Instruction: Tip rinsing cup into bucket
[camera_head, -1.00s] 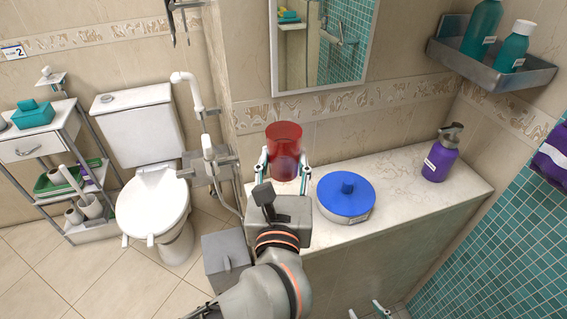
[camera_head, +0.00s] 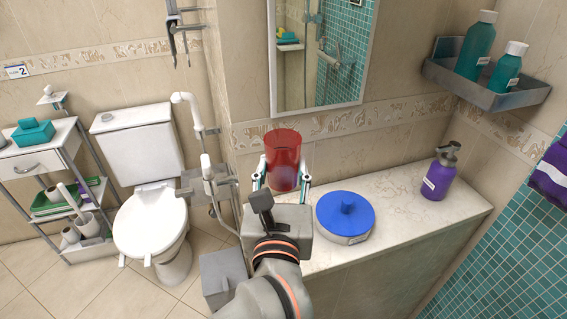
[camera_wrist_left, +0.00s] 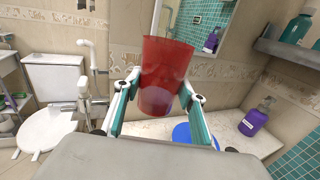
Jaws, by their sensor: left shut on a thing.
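The rinsing cup (camera_head: 283,158) is red and see-through. What is inside the cup is hard to make out. A grey square container (camera_head: 222,278) is on the floor left of the counter. I cannot tell whether it is the bucket. My right gripper is out of view.
A round box with a blue lid (camera_head: 346,210) stands on the counter (camera_head: 400,195) just right of my left gripper. A purple pump bottle (camera_head: 440,172) stands farther right. A toilet (camera_head: 150,215) and a small shelf cart (camera_head: 38,150) are at left.

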